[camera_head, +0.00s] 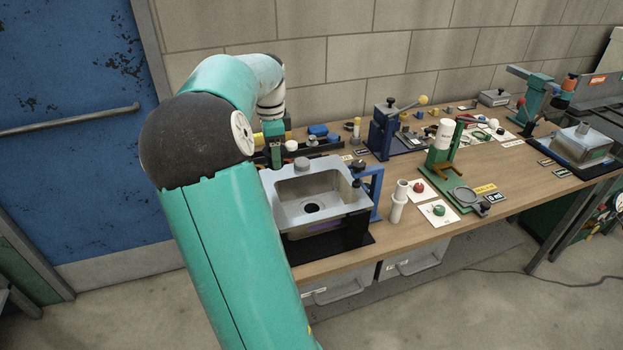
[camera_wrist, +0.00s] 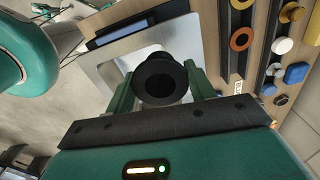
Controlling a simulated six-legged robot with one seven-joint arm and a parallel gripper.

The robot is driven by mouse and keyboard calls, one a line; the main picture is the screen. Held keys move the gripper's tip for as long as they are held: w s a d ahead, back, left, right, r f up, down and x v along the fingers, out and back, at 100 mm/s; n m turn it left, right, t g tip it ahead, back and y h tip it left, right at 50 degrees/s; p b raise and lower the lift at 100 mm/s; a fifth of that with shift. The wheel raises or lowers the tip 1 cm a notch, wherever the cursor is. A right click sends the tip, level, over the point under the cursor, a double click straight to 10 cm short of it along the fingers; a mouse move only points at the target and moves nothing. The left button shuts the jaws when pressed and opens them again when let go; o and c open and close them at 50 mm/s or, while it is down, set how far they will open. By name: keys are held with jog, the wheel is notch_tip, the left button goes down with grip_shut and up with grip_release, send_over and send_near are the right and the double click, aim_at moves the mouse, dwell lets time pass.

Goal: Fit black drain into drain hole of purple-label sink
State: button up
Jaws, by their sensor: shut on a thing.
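The black drain (camera_wrist: 162,80) is a round, flanged piece with an open centre. My gripper (camera_wrist: 160,92) is shut on it, with a green finger on each side. In the head view my gripper (camera_head: 275,155) is at the back left of the near sink, partly hidden by my arm; the drain cannot be made out there. The near sink (camera_head: 345,190) is a square grey basin in a black stand, with a dark drain hole (camera_head: 311,208) in its floor. A purple patch shows low on its front. In the wrist view the sink (camera_wrist: 105,75) lies behind the drain, which hides its hole.
A blue frame (camera_head: 376,190) stands at the sink's right side. White cylinders (camera_head: 397,205) and a green fixture (camera_head: 440,160) stand further right. Coloured rings and small parts (camera_wrist: 240,38) lie beside the sink. Another sink (camera_head: 585,143) is at the far right.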

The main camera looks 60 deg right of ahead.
jog(key=s+d+m, duration=0.3)
jog(key=s, duration=0.3)
jog(key=shift+s+d+f+m, duration=0.1)
jog(key=shift+s+f+m, duration=0.35)
jog(key=shift+f, duration=1.7)
jog(key=shift+s+d+f+m, duration=0.15)
jog(key=shift+s+f, duration=0.35)
jog(key=shift+f, duration=1.6)
jog(key=shift+s+a+f+m, duration=0.1)
jog(key=shift+s+f+m, duration=0.35)
jog(key=shift+f, duration=1.7)
jog(key=shift+f, duration=1.7)
jog(key=o, duration=1.1)
jog(key=shift+d, duration=0.1)
notch_tip(320, 180, up, 14)
jog(key=shift+f, duration=0.1)
